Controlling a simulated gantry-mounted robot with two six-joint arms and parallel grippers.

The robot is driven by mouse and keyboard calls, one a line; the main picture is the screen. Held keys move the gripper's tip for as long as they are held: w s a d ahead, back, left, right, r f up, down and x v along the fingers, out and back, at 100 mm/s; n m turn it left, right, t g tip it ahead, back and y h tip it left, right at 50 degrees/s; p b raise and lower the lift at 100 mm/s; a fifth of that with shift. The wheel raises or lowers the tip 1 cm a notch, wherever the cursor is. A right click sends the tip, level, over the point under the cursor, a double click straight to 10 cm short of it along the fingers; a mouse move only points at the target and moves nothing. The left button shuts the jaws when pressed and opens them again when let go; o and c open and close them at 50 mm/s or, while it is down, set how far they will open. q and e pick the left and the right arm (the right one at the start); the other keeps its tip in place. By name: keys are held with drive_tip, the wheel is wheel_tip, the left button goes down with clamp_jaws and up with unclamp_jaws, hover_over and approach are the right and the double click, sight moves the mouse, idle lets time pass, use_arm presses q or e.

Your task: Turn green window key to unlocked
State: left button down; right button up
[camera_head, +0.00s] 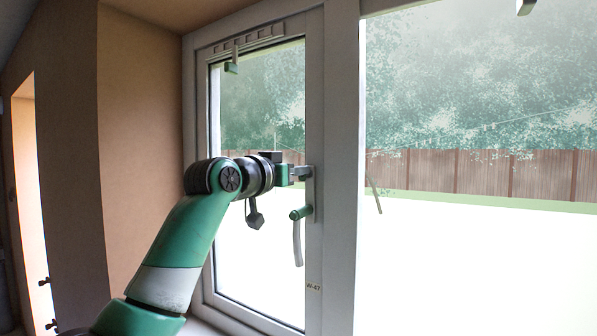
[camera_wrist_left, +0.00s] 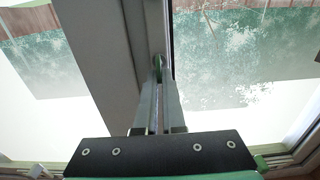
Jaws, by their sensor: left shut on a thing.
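The window handle has a green pivot (camera_head: 301,212) and a grey lever (camera_head: 297,243) hanging down on the white window frame in the head view. My left gripper (camera_head: 303,172) is at the frame just above this handle. In the left wrist view, my left gripper (camera_wrist_left: 158,78) has its long fingers close together, shut on a small green piece, which looks like the green window key (camera_wrist_left: 157,65), at the frame. The fingers hide most of the key, and its turn angle cannot be told. My right gripper is not in view.
A white post (camera_head: 341,200) stands right of the opening sash. A dark latch piece (camera_head: 231,67) sits at the sash's upper left. A brown wall (camera_head: 140,130) borders the window on the left. Glass panes lie on both sides of the post.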

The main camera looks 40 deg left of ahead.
use_arm(q)
drive_tip(key=shift+m, duration=0.4)
drive_tip(key=shift+d+m+p, duration=0.1)
drive_tip(key=shift+m+p, duration=0.65)
drive_tip(key=shift+m, duration=0.15)
drive_tip(key=shift+d+m, duration=0.1)
drive_tip(key=shift+m, duration=0.8)
drive_tip(key=shift+w+d+f+m+p, duration=0.15)
drive_tip(key=shift+m+p, duration=0.15)
drive_tip(key=shift+m, duration=0.6)
drive_tip(key=m, duration=0.6)
drive_tip(key=shift+d+f+b, duration=0.15)
drive_tip(key=shift+f+b, duration=0.1)
drive_tip(key=shift+b, duration=0.1)
drive_tip(key=m, duration=0.5)
drive_tip(key=shift+f+m, duration=0.25)
drive_tip(key=shift+m, duration=0.15)
